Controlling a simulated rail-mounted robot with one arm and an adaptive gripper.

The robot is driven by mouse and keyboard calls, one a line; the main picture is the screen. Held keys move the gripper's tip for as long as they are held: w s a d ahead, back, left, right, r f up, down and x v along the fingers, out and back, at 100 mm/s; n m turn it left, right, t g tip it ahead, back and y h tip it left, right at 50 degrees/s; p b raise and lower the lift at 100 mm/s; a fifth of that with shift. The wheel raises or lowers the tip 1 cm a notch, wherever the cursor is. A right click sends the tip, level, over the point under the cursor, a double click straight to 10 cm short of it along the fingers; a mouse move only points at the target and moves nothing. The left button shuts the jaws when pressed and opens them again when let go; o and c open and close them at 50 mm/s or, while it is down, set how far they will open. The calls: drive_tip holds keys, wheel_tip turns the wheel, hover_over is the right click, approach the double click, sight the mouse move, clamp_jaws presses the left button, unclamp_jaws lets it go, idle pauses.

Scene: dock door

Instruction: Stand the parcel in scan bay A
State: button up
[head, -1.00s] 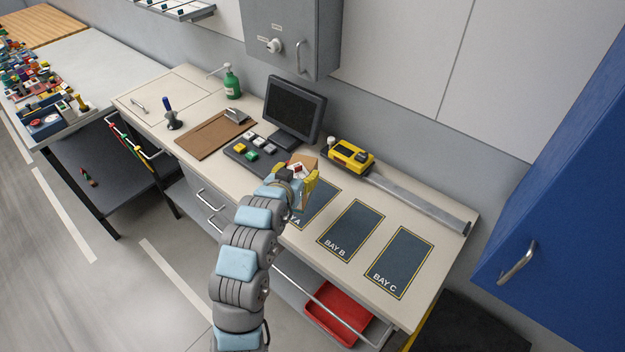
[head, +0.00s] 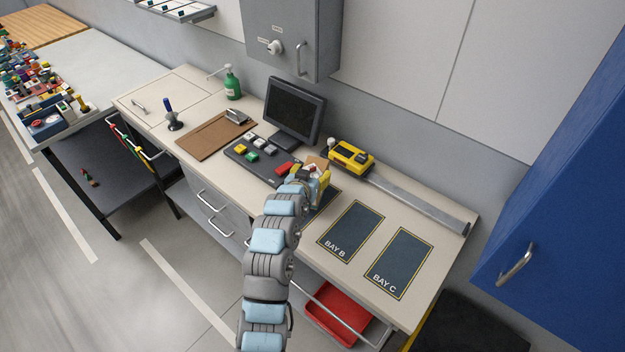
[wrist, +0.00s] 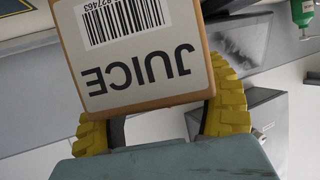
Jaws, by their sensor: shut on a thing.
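The parcel (wrist: 135,55) is a brown box with a white label. In the wrist view its label reads JUICE upside down beside a barcode. My gripper (wrist: 163,108) is shut on it, with yellow fingers at its two sides. In the head view the parcel (head: 317,162) is a small brown patch mostly behind my gripper (head: 318,173). Scan bay A (head: 326,198) is a dark, yellow-edged panel, largely hidden under my gripper and arm. I cannot tell whether the parcel touches the bench.
Bay B (head: 351,230) and bay C (head: 400,263) are empty to the right. A yellow scanner-like device (head: 350,157), a monitor (head: 294,110) and a button pad (head: 262,160) stand close behind and left. A metal strip (head: 420,203) lies along the back.

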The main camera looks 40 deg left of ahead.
drive_tip(key=shift+w+f, duration=0.1)
drive_tip(key=shift+f, duration=1.45)
drive_tip(key=shift+f, duration=0.15)
drive_tip(key=o, duration=1.3)
drive_tip(key=shift+c, duration=0.2)
drive_tip(key=shift+s+r, duration=0.2)
drive_tip(key=shift+r, duration=0.1)
drive_tip(key=v, duration=1.1)
drive_tip(key=shift+s+d, duration=0.2)
drive_tip(key=shift+s, duration=0.1)
drive_tip(key=shift+w, duration=0.15)
